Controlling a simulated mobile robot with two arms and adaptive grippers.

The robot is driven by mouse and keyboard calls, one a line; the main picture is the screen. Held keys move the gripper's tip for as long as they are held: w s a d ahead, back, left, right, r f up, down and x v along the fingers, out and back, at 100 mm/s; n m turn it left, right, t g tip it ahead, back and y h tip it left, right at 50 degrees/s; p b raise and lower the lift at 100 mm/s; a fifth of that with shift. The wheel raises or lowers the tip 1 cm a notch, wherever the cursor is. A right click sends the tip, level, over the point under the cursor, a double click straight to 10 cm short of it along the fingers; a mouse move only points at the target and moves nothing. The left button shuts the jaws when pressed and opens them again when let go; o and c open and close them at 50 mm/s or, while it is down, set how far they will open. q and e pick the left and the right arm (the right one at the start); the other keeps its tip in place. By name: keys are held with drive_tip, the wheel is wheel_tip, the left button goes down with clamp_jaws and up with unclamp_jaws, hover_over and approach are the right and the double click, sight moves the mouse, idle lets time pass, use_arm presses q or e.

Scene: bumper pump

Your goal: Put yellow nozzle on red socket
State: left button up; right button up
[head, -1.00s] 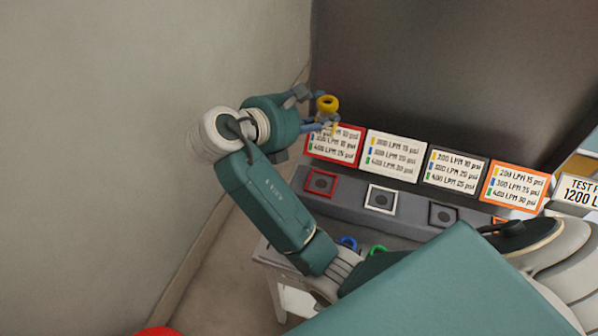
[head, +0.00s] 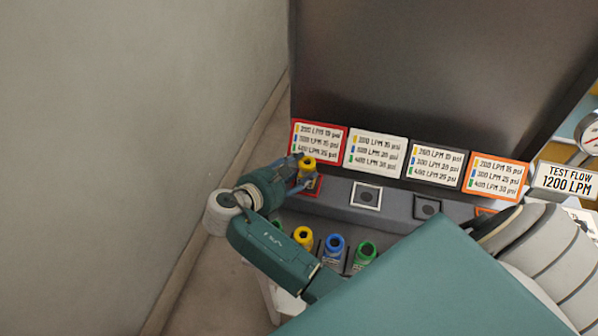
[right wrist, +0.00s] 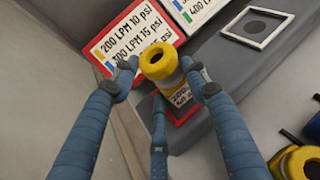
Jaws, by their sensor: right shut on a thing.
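My right gripper (head: 304,172) is shut on the yellow nozzle (head: 308,164), which is held roughly upright with its open yellow ring on top. The nozzle also shows between the fingers in the right wrist view (right wrist: 159,64). The red socket (head: 318,186) is on the grey ledge below the red-framed sign, mostly hidden behind the nozzle and fingers. Its red edge shows beside and below the nozzle in the right wrist view (right wrist: 186,112). The nozzle's lower end is hidden, so I cannot tell whether it touches the socket. My left gripper is not in view.
The red-framed sign (head: 319,141) stands just behind the nozzle. A white-framed socket (head: 366,195) and a black-framed socket (head: 427,208) lie to the right on the ledge. Another yellow nozzle (head: 303,237), a blue one (head: 334,246) and a green one (head: 366,252) stand lower in front.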

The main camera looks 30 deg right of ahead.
drive_tip(key=shift+f, duration=0.4)
drive_tip(key=o, duration=1.2)
drive_tip(key=shift+o, duration=0.2)
drive_tip(key=shift+a, duration=0.1)
drive_tip(key=b+v, duration=0.1)
drive_tip(key=v, duration=0.6)
drive_tip(key=shift+a, duration=0.15)
drive_tip(key=shift+s+r, duration=0.1)
